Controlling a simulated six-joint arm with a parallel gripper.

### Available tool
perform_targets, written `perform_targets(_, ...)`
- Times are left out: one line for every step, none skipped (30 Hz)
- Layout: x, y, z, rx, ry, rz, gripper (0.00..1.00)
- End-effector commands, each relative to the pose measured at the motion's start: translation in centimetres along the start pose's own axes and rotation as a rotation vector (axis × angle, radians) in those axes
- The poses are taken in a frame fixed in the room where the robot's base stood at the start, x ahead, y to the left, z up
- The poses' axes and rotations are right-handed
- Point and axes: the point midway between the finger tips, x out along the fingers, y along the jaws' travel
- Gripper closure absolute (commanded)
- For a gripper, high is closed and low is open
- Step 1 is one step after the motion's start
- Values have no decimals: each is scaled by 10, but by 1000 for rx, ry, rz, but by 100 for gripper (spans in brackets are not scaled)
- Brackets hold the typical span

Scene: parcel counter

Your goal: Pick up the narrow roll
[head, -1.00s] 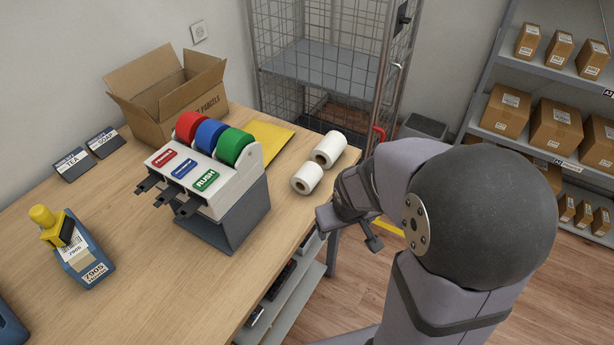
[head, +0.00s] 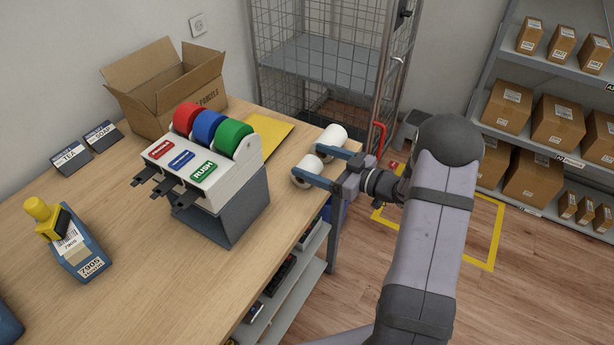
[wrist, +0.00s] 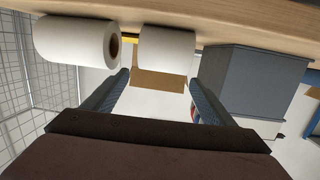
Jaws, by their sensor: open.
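The narrow roll (head: 309,164) is white and lies on its side near the counter's right edge, partly hidden by my gripper in the head view. In the wrist view the narrow roll (wrist: 166,52) is at the upper middle, ahead of the gap between the fingers. My gripper (head: 306,159) is open and empty, its blue fingers pointing left at the roll. In the wrist view the fingertips (wrist: 160,78) lie close to the roll's near edge; I cannot tell whether they reach past it.
A wider white roll (head: 335,136) lies just behind, close to the far finger; it shows left in the wrist view (wrist: 72,40). A tape dispenser (head: 228,200) stands to the left on the wooden counter (head: 150,285). A wire cage (head: 330,55) stands behind.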

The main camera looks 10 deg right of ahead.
Motion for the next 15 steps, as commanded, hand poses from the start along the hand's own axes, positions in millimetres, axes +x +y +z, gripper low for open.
perform_targets(0,0,19,2,32,-18,22)
perform_targets(0,0,22,-1,52,-27,22)
perform_targets(-1,0,25,-4,76,-38,22)
perform_targets(-2,-1,26,-6,93,-45,22)
perform_targets(-3,-1,28,-6,106,-51,22)
perform_targets(-4,-2,30,-9,121,-59,22)
perform_targets(-4,-2,30,-10,130,-63,22)
perform_targets(-5,-2,31,-11,137,-66,22)
perform_targets(-6,-3,31,-12,144,-69,22)
perform_targets(-6,-3,31,-13,147,-70,22)
perform_targets(-6,-3,31,-14,150,-72,22)
perform_targets(-6,-3,30,-14,152,-72,22)
perform_targets(-6,-3,30,-14,152,-73,22)
perform_targets(-5,-3,29,-14,152,-73,22)
perform_targets(-3,-3,29,-14,152,-73,22)
